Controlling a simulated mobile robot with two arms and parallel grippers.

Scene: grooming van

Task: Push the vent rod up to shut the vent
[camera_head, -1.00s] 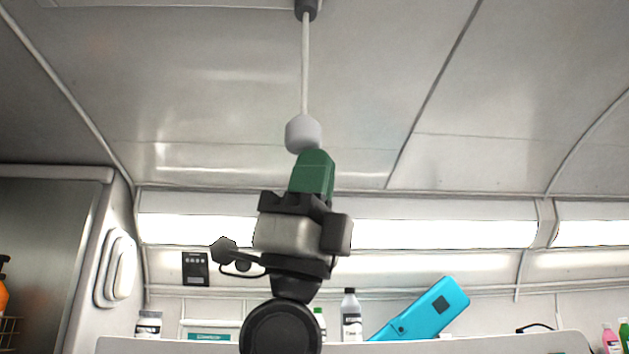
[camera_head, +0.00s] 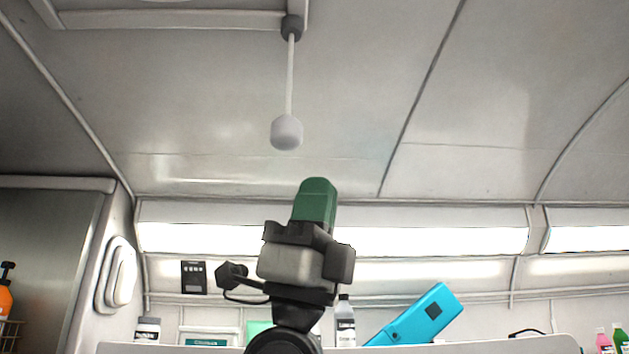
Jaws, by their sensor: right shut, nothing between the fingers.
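The vent rod (camera_head: 290,80) is a thin white rod hanging from a dark collar (camera_head: 292,28) on the ceiling. A pale, rounded knob (camera_head: 287,133) is at its lower end. The rimmed edge of the ceiling vent (camera_head: 170,19) shows at the top left beside the collar; most of it is out of view, so I cannot tell whether it is shut. My right gripper (camera_head: 315,199), with green fingers, points up with its fingers shut and empty. In the picture it is below and slightly right of the knob, with a visible gap between them. My left gripper is not in view.
A bright light strip (camera_head: 430,240) runs along the back wall. Below it are a blue tool-like object (camera_head: 415,318), a bottle (camera_head: 345,322) and a white jar (camera_head: 147,329). A grey cabinet (camera_head: 45,250) stands at left. The ceiling around the rod is clear.

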